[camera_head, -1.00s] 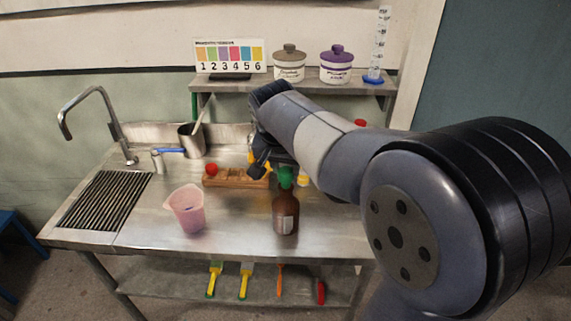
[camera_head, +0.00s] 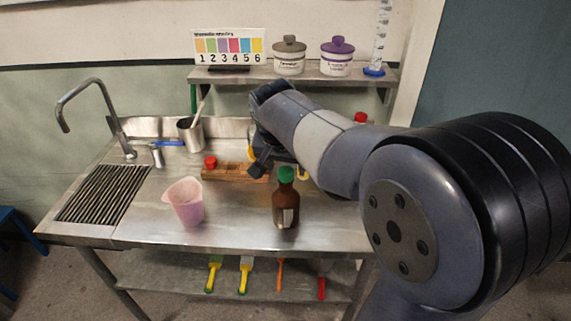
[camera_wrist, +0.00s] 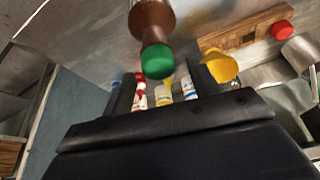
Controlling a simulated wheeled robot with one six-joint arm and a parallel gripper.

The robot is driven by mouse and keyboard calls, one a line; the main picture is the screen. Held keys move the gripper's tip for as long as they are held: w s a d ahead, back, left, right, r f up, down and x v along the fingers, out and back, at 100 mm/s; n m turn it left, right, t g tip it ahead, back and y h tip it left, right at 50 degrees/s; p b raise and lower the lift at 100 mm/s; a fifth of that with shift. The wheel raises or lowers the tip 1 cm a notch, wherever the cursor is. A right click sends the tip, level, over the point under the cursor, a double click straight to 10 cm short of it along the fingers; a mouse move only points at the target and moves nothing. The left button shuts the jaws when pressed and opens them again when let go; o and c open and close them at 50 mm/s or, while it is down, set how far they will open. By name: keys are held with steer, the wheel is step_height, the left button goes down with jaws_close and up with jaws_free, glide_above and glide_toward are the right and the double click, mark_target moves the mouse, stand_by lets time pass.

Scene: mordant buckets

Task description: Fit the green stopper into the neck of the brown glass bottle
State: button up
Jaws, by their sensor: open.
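The brown glass bottle (camera_head: 286,211) stands upright near the front middle of the steel counter, with a pale label. The green stopper (camera_head: 286,174) sits at the top of its neck; how deep it is seated I cannot tell. In the wrist view the bottle (camera_wrist: 151,18) comes in from the top, with the stopper (camera_wrist: 157,61) at its near end. My gripper (camera_wrist: 163,90) is open, its fingers apart just beyond the stopper and not closed on it. In the head view my gripper is partly hidden behind my arm, behind the bottle.
A wooden rack (camera_head: 228,173) with a red stopper (camera_head: 210,162) lies behind the bottle. A pink beaker (camera_head: 186,203) stands left of the bottle. A metal cup (camera_head: 190,135) stands near the sink tap (camera_head: 100,105). Lidded jars stand on the back shelf (camera_head: 240,76). The counter's front left is clear.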

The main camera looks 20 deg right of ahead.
steer(key=shift+r, duration=0.1)
steer(key=v, duration=1)
steer(key=shift+s+r, duration=0.2)
steer(key=shift+r, duration=0.05)
steer(key=shift+a, duration=0.15)
steer(key=x, duration=0.6)
steer(key=p+x, duration=0.1)
steer(key=x, duration=0.3)
steer(key=shift+w+r, duration=0.15)
steer(key=shift+w, duration=0.15)
steer(key=shift+r+p, duration=0.5)
steer(key=shift+r, duration=0.3)
steer(key=shift+s, duration=0.1)
